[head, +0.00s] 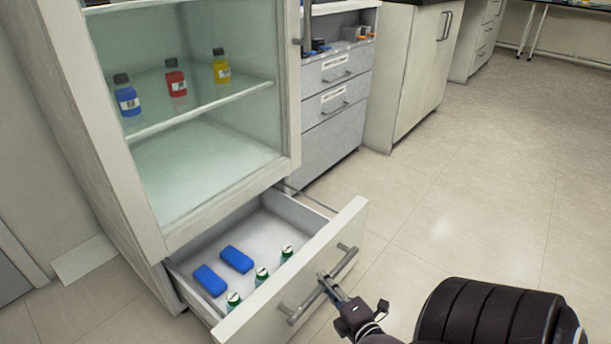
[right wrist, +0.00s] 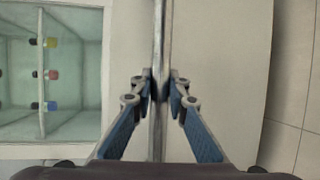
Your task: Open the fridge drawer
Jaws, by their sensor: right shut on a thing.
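The fridge drawer (head: 293,212) at the bottom of the white fridge (head: 130,180) is pulled well out. Its front panel (head: 262,318) carries a long grey bar handle (head: 343,266). My right gripper (head: 328,284) is at the middle of this handle. In the right wrist view its two blue-padded fingers (right wrist: 160,92) are on either side of the handle bar (right wrist: 158,130), shut on it. Inside the drawer lie two blue blocks (head: 236,259) and several small green items with white tops (head: 262,275). My left gripper is not in view.
Above the drawer, the fridge compartment holds a blue bottle (head: 127,100), a red bottle (head: 176,82) and a yellow bottle (head: 221,70) on a glass shelf. A grey drawer cabinet (head: 335,135) stands to the right. The tiled floor (head: 470,200) at right is clear.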

